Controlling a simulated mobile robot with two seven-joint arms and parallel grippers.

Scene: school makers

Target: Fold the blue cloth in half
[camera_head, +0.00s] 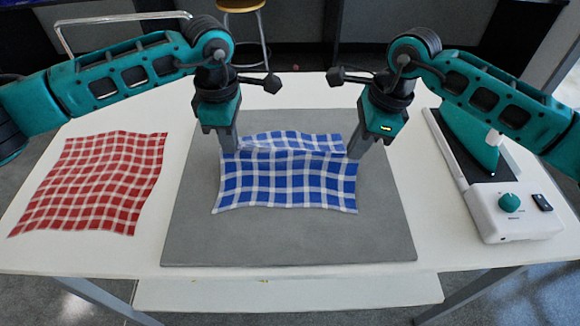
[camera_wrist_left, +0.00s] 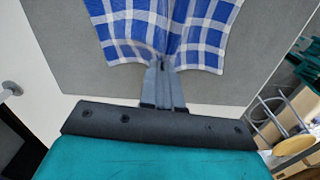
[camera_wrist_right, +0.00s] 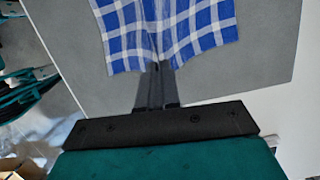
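The blue and white checked cloth (camera_head: 285,185) lies on the grey mat (camera_head: 290,245). Its near part lies spread flat, while its far part rises in a raised ridge between my grippers, with a strip visible behind the ridge. My left gripper (camera_head: 229,148) is shut on the cloth's far left part; the left wrist view shows the fingers together with cloth (camera_wrist_left: 165,30) pinched at their tips. My right gripper (camera_head: 355,150) is shut on the far right part; the right wrist view shows the cloth (camera_wrist_right: 165,28) bunched at its fingertips.
A red and white checked cloth (camera_head: 95,183) lies on the white table (camera_head: 150,255) at left. A white and teal machine (camera_head: 500,205) stands at right. A stool (camera_head: 242,8) is behind the table. The mat's front is clear.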

